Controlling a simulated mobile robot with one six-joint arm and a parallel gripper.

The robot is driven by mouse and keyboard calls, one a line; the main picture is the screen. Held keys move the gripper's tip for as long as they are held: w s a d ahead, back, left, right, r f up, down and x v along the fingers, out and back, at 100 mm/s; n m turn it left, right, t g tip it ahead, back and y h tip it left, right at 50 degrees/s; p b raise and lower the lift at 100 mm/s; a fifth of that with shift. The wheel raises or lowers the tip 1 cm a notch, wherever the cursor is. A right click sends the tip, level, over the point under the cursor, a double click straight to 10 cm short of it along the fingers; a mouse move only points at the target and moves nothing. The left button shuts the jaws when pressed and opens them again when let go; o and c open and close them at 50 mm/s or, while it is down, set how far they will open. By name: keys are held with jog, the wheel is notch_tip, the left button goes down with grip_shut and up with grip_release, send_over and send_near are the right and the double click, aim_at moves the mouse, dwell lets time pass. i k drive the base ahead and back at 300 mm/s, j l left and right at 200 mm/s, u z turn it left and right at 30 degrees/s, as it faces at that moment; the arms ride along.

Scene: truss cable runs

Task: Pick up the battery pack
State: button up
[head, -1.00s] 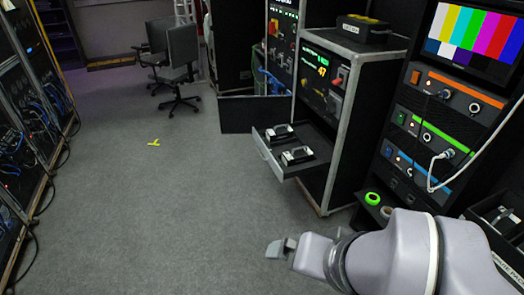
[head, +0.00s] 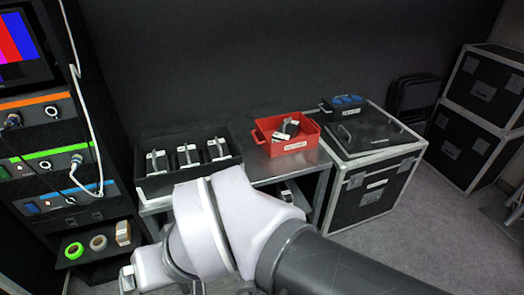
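Three dark blocks with pale handles, which look like battery packs (head: 187,157), stand in a row in a black tray (head: 165,185) on a metal table. More dark and pale block-shaped items (head: 286,130), jumbled together, lie in a red bin (head: 262,135) to the right on the same table. My gripper (head: 127,280) is low at the bottom left, in front of the table and apart from the tray and bin. Its fingers are small and partly hidden, so their opening is unclear. My arm covers part of the table front and lower shelf.
A black flight case (head: 375,190) stands right of the table with a blue-topped box (head: 342,103) on it. Stacked cases (head: 485,90) are at far right. An equipment rack (head: 45,150) with a hanging white cable and a shelf of tape rolls (head: 74,250) is at left.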

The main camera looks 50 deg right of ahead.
aim_at(188, 155)
jog(key=z, duration=0.75)
jog(key=i+l, duration=0.2)
jog(key=i, duration=0.2)
jog(key=i+l, duration=0.25)
jog(key=i, duration=0.2)
jog(key=i+l+u, duration=0.1)
jog(key=i, duration=0.3)
jog(key=l, duration=0.1)
